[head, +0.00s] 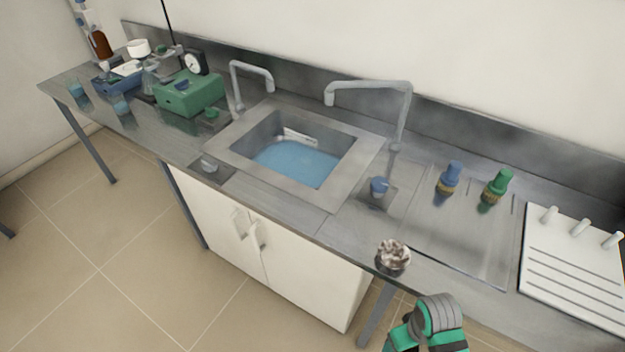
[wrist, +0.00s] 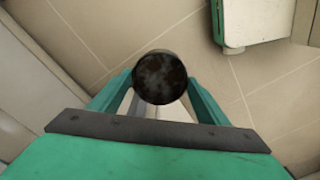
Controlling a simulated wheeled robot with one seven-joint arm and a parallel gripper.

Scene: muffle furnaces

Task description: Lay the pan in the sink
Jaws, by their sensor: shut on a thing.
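In the wrist view, a dark, round thing with brown blotches, seemingly the pan (wrist: 160,77), is seen end-on. My gripper (wrist: 160,88) is shut on it, with a green finger at each side and floor tiles beyond. In the head view, my green and grey arm end (head: 435,322) is at the bottom edge, in front of the counter; I cannot make out the pan's shape there. The sink (head: 232,152) is a square steel basin with blue water, set in the counter to the left of and beyond my gripper.
A brown-and-white crumpled ball (head: 393,257) appears at the counter's front edge. Two tall taps (head: 368,86) stand behind the sink. Two brushes (head: 449,178) and a white pegged rack (head: 570,268) are to the right. A green balance (head: 190,93) stands left of the sink.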

